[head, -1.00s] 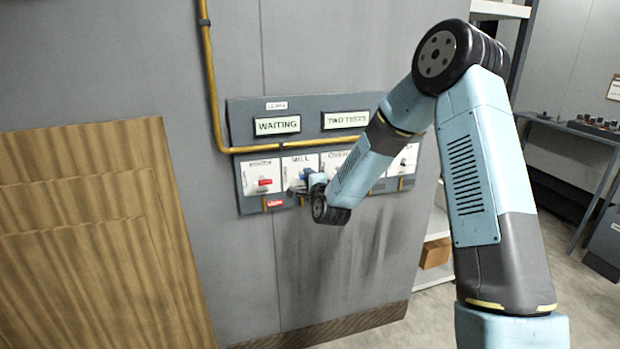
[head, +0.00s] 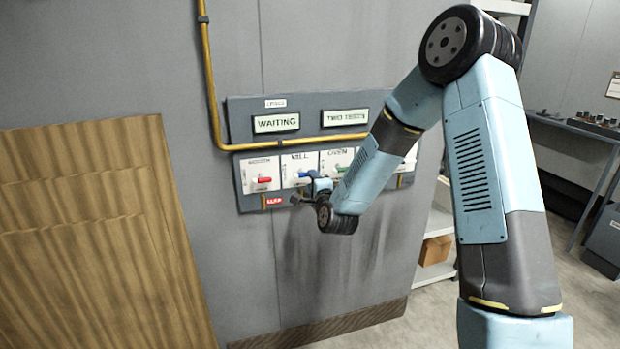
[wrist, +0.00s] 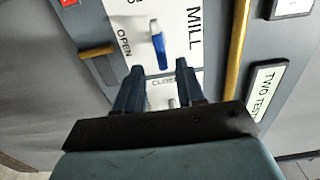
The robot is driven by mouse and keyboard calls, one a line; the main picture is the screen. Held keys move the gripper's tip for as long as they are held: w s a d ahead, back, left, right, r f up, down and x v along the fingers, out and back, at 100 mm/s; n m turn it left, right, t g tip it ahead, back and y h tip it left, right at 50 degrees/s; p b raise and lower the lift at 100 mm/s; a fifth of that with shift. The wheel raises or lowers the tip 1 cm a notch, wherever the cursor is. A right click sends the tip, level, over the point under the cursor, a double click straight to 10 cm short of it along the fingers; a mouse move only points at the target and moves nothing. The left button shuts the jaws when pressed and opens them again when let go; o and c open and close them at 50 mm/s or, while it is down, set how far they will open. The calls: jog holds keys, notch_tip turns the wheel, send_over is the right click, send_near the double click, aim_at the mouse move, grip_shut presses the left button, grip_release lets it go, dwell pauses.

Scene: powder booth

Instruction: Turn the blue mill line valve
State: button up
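The blue valve lever (head: 303,174) sits on the white plate marked MILL (head: 299,160) on the grey wall panel, and lies roughly level in the head view. In the wrist view the blue lever (wrist: 158,48) points down the picture toward a partly hidden CLOSED label (wrist: 163,82); an OPEN label (wrist: 125,43) is at its left. My gripper (wrist: 158,76) is open, its fingers to either side below the lever's tip, with nothing between them that I can see held. In the head view my gripper (head: 304,196) is just below the plate, partly hidden by my wrist.
A red lever (head: 263,180) is on the plate to the left, and a green lever (head: 342,169) is on the OVEN plate to the right. A yellow pipe (head: 290,143) runs above the plates. A red tag (head: 277,200) hangs below.

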jog(key=v, duration=0.9)
jog(key=s+d+r+n+g+h, duration=0.3)
jog(key=s+d+r+n+g, duration=0.4)
jog(key=s+d+r+n, duration=0.3)
jog(key=s+d+r+n+g+h, duration=0.1)
jog(key=s+d+r, duration=0.3)
jog(key=s, duration=0.7)
jog(key=s+d+r+n+g+h, duration=0.1)
jog(key=s+d+r+n+g, duration=0.2)
jog(key=s, duration=0.9)
jog(key=shift+d+r+n+g, duration=0.4)
jog(key=shift+d+r+n, duration=0.1)
jog(key=shift+d, duration=0.55)
